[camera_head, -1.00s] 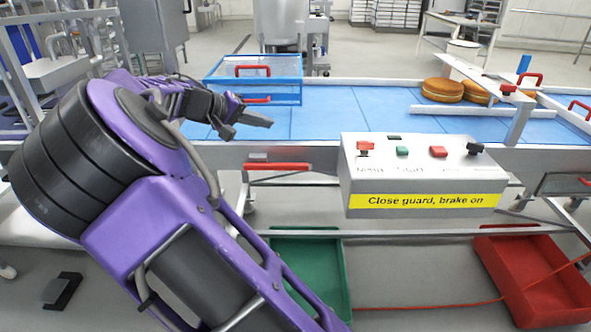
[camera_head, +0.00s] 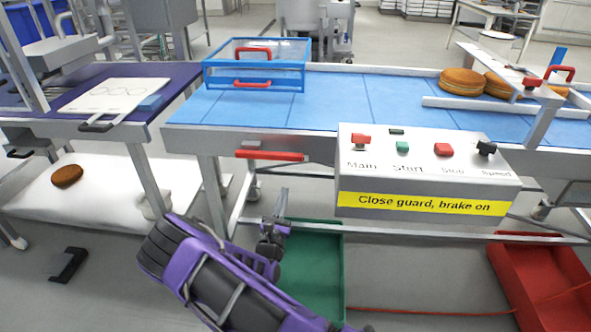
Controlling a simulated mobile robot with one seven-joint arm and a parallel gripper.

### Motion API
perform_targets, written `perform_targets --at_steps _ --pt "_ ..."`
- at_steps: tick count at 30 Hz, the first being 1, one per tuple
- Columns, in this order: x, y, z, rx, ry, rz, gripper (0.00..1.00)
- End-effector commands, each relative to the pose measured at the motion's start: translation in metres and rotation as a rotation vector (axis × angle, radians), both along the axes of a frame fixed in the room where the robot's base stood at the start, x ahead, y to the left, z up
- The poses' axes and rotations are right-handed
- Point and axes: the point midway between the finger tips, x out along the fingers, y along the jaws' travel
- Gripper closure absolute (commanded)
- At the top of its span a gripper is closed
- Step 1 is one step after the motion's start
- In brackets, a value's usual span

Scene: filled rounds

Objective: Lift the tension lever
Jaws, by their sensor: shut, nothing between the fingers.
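A red lever handle (camera_head: 270,156) lies roughly level along the front of the conveyor frame, just left of the control box; it may be the tension lever, as I see no label on it. My gripper (camera_head: 283,196) is shut and empty. It points upward below the red handle and slightly to its right in the picture, with a visible gap between them. Behind it stand the conveyor's front legs and a green tray. Exact depth between the fingers and the handle is hard to tell.
The control box (camera_head: 428,172) with its switches juts out right of the handle. A blue-framed clear guard (camera_head: 257,76) with red handles stands on the blue belt (camera_head: 335,101). Below are a green tray (camera_head: 327,270) and a red crate (camera_head: 540,285). A purple table (camera_head: 182,78) stands left.

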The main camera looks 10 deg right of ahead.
Motion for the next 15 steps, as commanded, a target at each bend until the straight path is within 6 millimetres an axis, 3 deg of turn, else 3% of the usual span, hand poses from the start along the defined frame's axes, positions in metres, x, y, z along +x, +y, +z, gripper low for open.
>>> perform_targets --at_steps 1,5,15 --pt "-0.003 0.001 -0.014 -0.027 0.032 0.023 1.00" --pt "-0.008 0.005 -0.033 -0.061 0.079 0.062 1.00" --pt "-0.009 0.006 -0.036 -0.067 0.087 0.071 1.00"
